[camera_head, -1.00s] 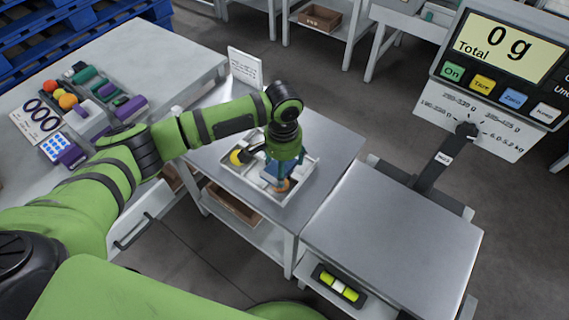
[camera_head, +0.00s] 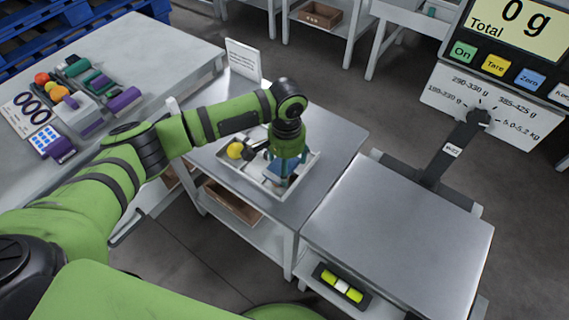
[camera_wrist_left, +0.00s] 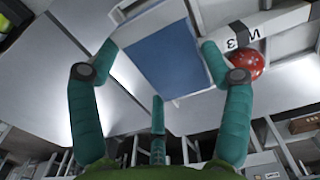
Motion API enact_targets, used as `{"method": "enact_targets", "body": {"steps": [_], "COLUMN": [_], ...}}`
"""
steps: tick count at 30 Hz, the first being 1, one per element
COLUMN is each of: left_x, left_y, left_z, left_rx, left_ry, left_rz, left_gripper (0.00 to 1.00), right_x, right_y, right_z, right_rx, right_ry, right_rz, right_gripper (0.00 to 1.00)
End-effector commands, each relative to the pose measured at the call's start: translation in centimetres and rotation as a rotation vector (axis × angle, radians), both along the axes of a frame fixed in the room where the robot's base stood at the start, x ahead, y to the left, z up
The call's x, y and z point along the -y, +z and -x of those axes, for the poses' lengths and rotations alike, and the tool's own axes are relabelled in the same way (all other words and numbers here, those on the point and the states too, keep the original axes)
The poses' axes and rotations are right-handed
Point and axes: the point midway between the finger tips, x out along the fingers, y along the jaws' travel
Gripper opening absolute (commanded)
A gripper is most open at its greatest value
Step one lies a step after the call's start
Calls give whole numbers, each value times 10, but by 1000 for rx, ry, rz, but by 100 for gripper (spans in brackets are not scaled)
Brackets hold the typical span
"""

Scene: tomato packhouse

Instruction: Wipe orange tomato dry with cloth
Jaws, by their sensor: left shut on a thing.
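My left gripper (camera_head: 285,178) points down over a white divided tray (camera_head: 250,184) on the metal table. It is shut on a flat blue piece with pale edges, which shows between its fingers in the left wrist view (camera_wrist_left: 168,56). I cannot tell whether this is the cloth. A yellow tomato (camera_head: 235,150) sits in the tray, left of the gripper. A red, shiny round tomato (camera_wrist_left: 246,64) shows right of the fingers in the wrist view. No orange tomato shows clearly under the gripper; the hand hides that part of the tray. My right gripper is out of view.
A small sign (camera_head: 243,60) stands behind the tray. A scale with a bare metal plate (camera_head: 400,225) stands at right; its display (camera_head: 515,30) reads 0 g.

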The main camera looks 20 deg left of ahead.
Motion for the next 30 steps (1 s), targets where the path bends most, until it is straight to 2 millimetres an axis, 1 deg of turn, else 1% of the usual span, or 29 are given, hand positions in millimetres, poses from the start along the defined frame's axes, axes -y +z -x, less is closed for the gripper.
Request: {"method": "enact_targets", "body": {"steps": [16,30], "left_x": [0,0], "left_y": [0,-6], "left_z": [-1,-1], "left_rx": [1,1], "left_ry": [0,0], "left_rz": [0,0], "left_gripper": [52,52], "right_x": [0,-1], "right_y": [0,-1], "right_z": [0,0], "right_rx": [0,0], "right_ry": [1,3], "right_rz": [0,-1], "right_gripper": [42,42]}}
